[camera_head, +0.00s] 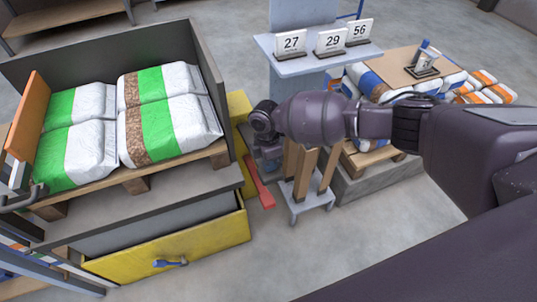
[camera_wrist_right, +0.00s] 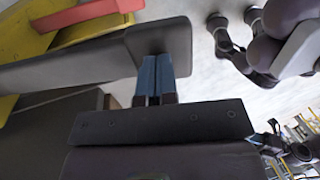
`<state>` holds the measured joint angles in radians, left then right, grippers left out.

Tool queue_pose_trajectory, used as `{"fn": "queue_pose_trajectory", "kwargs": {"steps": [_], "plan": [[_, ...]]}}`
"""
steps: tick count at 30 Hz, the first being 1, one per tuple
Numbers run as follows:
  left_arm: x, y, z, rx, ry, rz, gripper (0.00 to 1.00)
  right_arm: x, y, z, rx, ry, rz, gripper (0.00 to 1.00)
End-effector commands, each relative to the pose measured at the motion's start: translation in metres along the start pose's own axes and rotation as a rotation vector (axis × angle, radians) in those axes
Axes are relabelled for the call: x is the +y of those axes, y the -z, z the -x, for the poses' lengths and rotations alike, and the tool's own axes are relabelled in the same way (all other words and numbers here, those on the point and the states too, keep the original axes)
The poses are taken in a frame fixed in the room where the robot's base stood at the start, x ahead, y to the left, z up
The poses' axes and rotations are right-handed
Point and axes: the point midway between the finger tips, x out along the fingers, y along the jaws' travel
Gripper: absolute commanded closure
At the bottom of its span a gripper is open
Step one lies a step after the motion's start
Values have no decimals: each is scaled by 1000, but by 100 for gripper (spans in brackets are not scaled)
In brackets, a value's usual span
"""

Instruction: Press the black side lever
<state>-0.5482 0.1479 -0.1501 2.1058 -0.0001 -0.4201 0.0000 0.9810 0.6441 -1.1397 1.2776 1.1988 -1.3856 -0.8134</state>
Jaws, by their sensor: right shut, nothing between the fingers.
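My right gripper (camera_head: 262,158) is shut and empty, at the right side of the bagging machine, next to its yellow side panel (camera_head: 240,115). In the right wrist view its blue fingertips (camera_wrist_right: 155,76) are together at the end block of a long dark bar (camera_wrist_right: 85,63), which looks like the black side lever. The fingertips overlap the block's edge; I cannot tell whether they touch it. In the head view my wrist and gripper hide most of the lever. A small dark part with blue tips (camera_wrist_right: 273,127) in the wrist view may be my left gripper; its state is unclear.
Several green-and-white bags (camera_head: 170,130) lie in the machine's bin, above a yellow drawer (camera_head: 170,250). A red bar (camera_head: 262,188) lies low beside my gripper. A stand with number cards (camera_head: 330,42) and a pallet of bags (camera_head: 455,85) are at the right.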

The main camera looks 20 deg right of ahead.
Motion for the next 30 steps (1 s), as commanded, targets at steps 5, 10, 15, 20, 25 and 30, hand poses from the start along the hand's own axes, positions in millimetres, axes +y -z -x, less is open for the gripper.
{"fn": "queue_pose_trajectory", "kwargs": {"steps": [5, 10, 15, 20, 25, 30], "plan": [[0, -1, 0, -3, 0, 0, 57, 0, 0, -4, 0, -1, 0, 100], [0, -2, -1, -5, 0, 0, 57, 0, 0, -3, 0, -1, 0, 100], [0, -2, -1, -6, 0, -1, 57, -1, 0, -8, 0, -11, -1, 100], [-1, -2, -1, -6, 0, -4, 57, -4, 0, -32, 0, -79, -1, 100], [-1, -6, -2, -12, -1, -6, 57, -3, 0, -63, -1, -181, -2, 100], [0, -13, -3, -23, -3, -6, 57, 0, 0, -94, 0, -277, -2, 100]]}}
